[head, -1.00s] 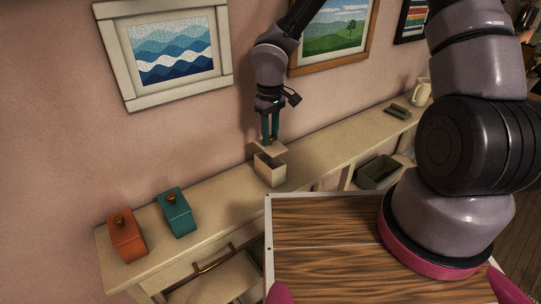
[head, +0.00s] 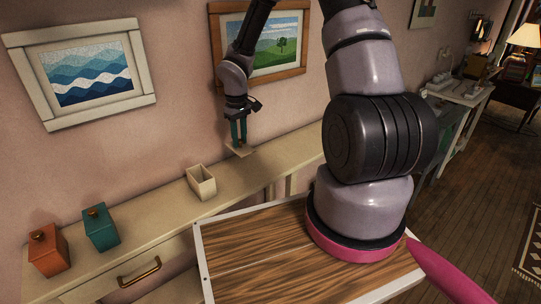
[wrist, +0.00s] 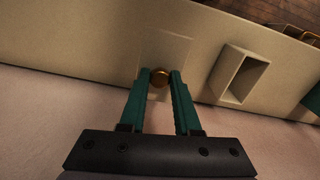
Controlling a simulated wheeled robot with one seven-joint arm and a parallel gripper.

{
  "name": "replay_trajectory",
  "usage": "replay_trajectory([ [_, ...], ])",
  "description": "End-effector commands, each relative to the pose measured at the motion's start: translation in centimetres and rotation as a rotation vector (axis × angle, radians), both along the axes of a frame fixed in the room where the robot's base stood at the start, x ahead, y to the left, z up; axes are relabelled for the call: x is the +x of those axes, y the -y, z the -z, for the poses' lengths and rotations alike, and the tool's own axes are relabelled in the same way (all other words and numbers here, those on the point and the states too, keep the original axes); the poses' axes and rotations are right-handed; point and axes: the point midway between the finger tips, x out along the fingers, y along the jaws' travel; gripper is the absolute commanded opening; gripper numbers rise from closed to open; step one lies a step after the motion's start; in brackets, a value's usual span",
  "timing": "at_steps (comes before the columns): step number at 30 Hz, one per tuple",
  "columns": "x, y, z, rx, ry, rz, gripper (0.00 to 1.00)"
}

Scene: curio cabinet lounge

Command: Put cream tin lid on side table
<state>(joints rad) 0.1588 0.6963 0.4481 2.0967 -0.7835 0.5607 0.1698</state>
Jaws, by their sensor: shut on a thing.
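My gripper (head: 240,142) is shut on the brass knob (wrist: 159,77) of the cream tin lid (head: 241,151). The lid is a thin square plate, held over the long cream cabinet top (head: 285,148); I cannot tell how wide the gap beneath it is. In the wrist view the lid (wrist: 172,50) blends with the cabinet surface. The open cream tin (head: 201,183) stands upright on the cabinet top, left of the gripper; it also shows in the wrist view (wrist: 238,76). A pale table (head: 462,97) at the far right may be the side table.
An orange lidded tin (head: 48,252) and a teal lidded tin (head: 101,230) stand at the cabinet's left end. A drawer front with a brass handle (head: 139,272) is below. Framed pictures hang behind the arm. Open wooden floor (head: 490,160) lies at right.

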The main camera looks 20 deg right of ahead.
Motion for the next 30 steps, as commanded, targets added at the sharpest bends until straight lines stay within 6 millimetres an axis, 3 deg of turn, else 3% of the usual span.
replay_trajectory([
  [7,0.0,0.3,4.5,0.000,-0.003,0.002,0.00],
  [21,0.0,0.3,9.6,-0.001,-0.002,0.002,0.00],
  [30,0.1,0.2,9.8,0.000,0.000,0.003,0.00],
])
